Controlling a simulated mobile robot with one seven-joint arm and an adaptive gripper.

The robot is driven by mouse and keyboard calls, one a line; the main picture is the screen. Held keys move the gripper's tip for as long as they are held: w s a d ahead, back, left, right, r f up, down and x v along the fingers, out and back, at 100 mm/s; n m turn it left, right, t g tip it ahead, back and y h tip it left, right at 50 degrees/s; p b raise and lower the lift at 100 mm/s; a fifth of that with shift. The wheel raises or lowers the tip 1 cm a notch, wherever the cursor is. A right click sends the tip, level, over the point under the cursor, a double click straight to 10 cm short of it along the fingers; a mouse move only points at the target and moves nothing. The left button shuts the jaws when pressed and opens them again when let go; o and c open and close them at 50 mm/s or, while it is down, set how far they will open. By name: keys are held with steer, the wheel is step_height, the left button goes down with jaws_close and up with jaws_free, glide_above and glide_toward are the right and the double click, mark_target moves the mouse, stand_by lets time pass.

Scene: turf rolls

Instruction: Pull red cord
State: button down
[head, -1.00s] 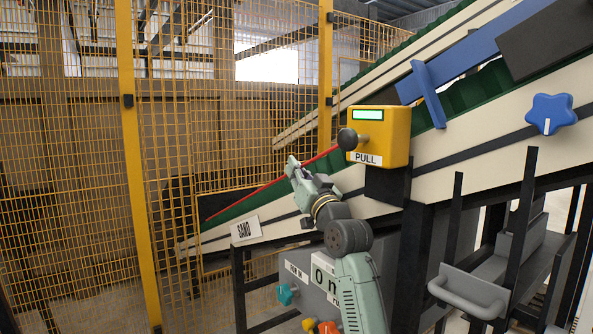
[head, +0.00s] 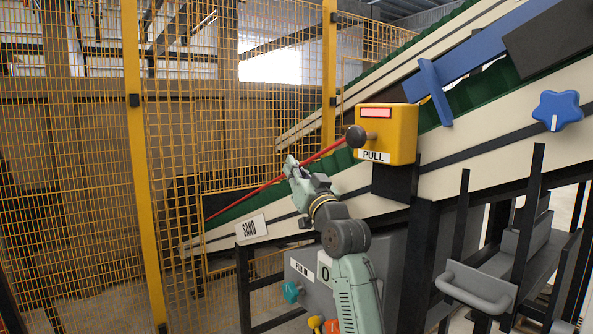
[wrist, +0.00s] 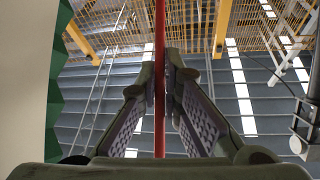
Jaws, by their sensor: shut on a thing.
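The red cord (head: 244,197) runs slanting along the conveyor, from the lower left up to the yellow box (head: 400,118). The box carries a PULL label, a dark round knob and a lit red-pink display. My gripper (head: 290,165) is at the cord, left of the box. In the wrist view, the cord (wrist: 160,120) runs straight up the picture, and my gripper (wrist: 167,68) is shut on it near the fingertips. The head view shows the fingers only small.
A yellow mesh fence (head: 70,160) stands at left. A teal knob (head: 292,291), a grey handle (head: 475,288) and a blue star knob (head: 558,110) are lower and right.

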steer(key=c, duration=1.7)
jaws_free()
steer(key=shift+a, duration=0.1)
steer(key=v, duration=1.2)
steer(key=shift+s, duration=0.1)
